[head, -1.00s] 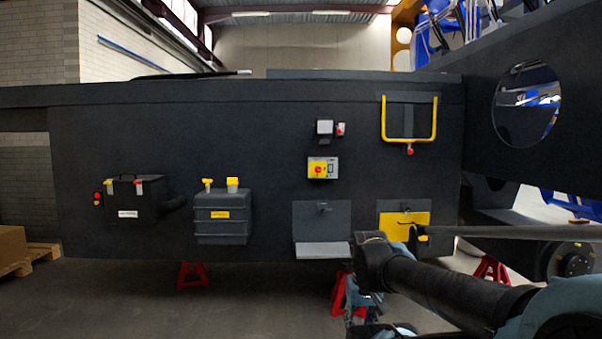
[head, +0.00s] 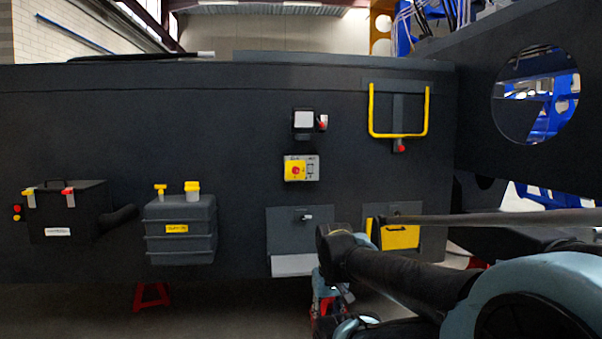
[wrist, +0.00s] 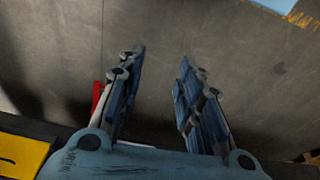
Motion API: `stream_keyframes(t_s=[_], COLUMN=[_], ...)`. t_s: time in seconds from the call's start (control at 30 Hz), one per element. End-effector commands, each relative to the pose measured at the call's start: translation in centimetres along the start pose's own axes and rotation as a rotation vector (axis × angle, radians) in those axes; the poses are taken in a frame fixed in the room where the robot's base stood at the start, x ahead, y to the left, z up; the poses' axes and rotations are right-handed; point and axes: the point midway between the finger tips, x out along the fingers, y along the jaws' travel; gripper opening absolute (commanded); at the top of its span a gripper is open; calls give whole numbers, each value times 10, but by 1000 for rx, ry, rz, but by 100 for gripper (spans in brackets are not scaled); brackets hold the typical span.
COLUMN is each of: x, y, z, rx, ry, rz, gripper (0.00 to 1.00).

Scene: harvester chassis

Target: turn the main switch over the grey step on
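The main switch (head: 299,168) is a yellow and grey box with a red knob on the dark chassis wall, above the grey step (head: 293,265). The step is a light grey ledge below a dark grey panel (head: 292,228) with a small handle. The knob's exact angle is too small to tell. My gripper (wrist: 158,55) is open and empty in the wrist view, its two fingers apart over bare floor. In the head view it hangs low, below and right of the switch, partly hidden by my arm, and is well apart from the switch.
A black box with a red-tipped part (head: 308,122) sits just above the switch. A yellow handrail (head: 371,110) and a yellow panel (head: 401,238) are to the right. A dark grey tank (head: 181,230) and a black box (head: 66,212) are left. A red stand (head: 152,296) stands underneath.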

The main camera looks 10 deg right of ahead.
Motion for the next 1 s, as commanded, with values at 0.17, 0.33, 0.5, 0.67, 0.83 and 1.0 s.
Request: stream_keyframes(t_s=[0.17, 0.33, 0.5, 0.67, 0.83, 1.0], x=[0, 0, -11, -34, -73, -111], y=[0, 0, -1, -8, -15, -19], z=[0, 0, 0, -46, -126, -211], rx=[0, 0, 0, -1, 5, 19], ry=[0, 0, 26, 94, 220, 353], rz=[0, 0, -5, -34, -80, -120], gripper=[33, 33, 57, 57, 57, 57])
